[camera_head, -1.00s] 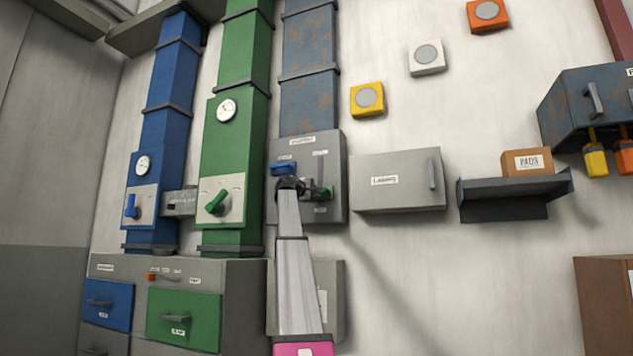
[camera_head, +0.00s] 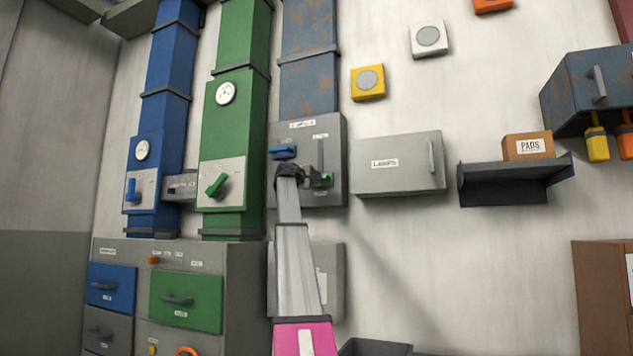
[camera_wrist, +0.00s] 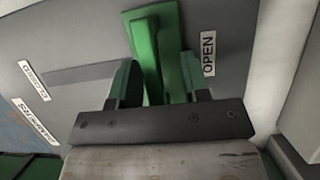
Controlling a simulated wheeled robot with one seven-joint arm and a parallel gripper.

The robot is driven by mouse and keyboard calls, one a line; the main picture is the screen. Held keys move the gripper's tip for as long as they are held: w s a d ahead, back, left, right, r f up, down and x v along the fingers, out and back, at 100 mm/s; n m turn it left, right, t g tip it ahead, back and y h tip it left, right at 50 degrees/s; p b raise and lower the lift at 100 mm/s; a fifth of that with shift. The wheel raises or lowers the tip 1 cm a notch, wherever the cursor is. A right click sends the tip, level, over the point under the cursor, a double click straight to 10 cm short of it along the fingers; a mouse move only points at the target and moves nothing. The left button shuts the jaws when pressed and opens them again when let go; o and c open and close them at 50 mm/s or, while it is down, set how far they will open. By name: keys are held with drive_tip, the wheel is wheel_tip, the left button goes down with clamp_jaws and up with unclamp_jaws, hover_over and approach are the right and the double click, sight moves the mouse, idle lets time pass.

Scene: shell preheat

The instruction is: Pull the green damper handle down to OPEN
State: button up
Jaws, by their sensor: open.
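The green damper handle (camera_head: 323,180) sits at the low end of the vertical slot on the grey damper panel (camera_head: 335,190). In the wrist view the green handle (camera_wrist: 148,55) stands beside the "OPEN" label (camera_wrist: 208,54), with the slot running away to the left. My gripper (camera_head: 298,174) is at the panel, close against the handle's left side in the head view. In the wrist view my gripper (camera_wrist: 157,88) is open, with a finger on each side of the handle. Whether the fingers touch it is unclear. My wrist partly hides the panel.
A blue handle (camera_head: 283,152) is on the same panel, up and left of my gripper. A grey LAMPS box (camera_head: 400,165) and a dark shelf (camera_head: 510,188) are to the right. Green (camera_head: 235,140) and blue (camera_head: 155,170) ducts stand left. The wall below the LAMPS box is clear.

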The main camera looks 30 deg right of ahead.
drive_tip(key=v, duration=1)
drive_tip(key=shift+a, duration=0.3)
